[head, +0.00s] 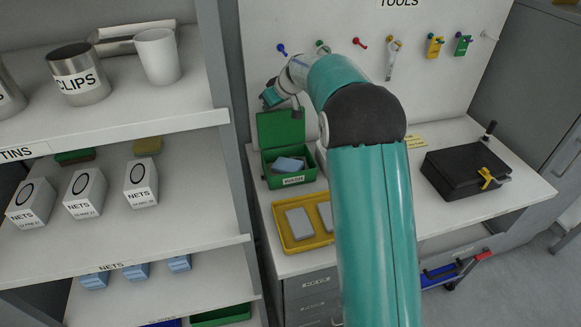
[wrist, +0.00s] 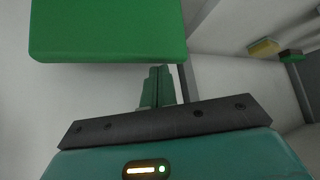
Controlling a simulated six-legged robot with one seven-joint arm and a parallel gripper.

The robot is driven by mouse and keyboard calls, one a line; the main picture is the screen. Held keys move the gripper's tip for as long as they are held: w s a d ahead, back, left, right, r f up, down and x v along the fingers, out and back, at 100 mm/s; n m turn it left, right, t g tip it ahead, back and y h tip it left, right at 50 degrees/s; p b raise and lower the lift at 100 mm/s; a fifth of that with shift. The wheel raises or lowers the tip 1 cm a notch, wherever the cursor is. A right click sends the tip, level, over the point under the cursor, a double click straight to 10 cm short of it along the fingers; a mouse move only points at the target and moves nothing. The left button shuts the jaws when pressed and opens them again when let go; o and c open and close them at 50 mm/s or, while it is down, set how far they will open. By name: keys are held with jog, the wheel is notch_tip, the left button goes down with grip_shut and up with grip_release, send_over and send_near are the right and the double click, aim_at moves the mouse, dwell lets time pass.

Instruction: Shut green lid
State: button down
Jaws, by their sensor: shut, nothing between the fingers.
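The green lid (head: 281,128) stands raised at the back of a green box (head: 268,178) on the workbench in the head view. The box is open, with blue-grey items inside and a white label on its front. In the wrist view a flat green panel, which looks like the lid (wrist: 108,30), fills the upper left. My gripper (wrist: 161,72) is shut and empty, its fingertips just below the panel's lower right edge. I cannot tell if they touch. In the head view my wrist is above and behind the lid, and the fingertips are not clear.
A yellow tray (head: 290,244) with grey blocks lies in front of the box. A black case (head: 465,172) with a yellow latch sits at the right. A shelf unit (head: 205,250) with tins and net boxes stands close at the left. A tool panel (head: 440,85) rises behind the bench.

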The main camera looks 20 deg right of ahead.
jog(key=shift+s, duration=0.1)
dwell(0.5)
jog(key=shift+s+f, duration=0.1)
jog(key=shift+s, duration=1.3)
jog(key=shift+s+f, duration=0.15)
jog(key=shift+f, duration=0.05)
jog(key=shift+s+f, duration=0.15)
jog(key=shift+s, duration=1.1)
jog(key=shift+s+f, duration=0.15)
jog(key=shift+s, duration=1.1)
jog(key=shift+r, duration=0.1)
notch_tip(320, 180, up, 6)
jog(key=shift+w+r, duration=0.15)
jog(key=shift+r, duration=0.1)
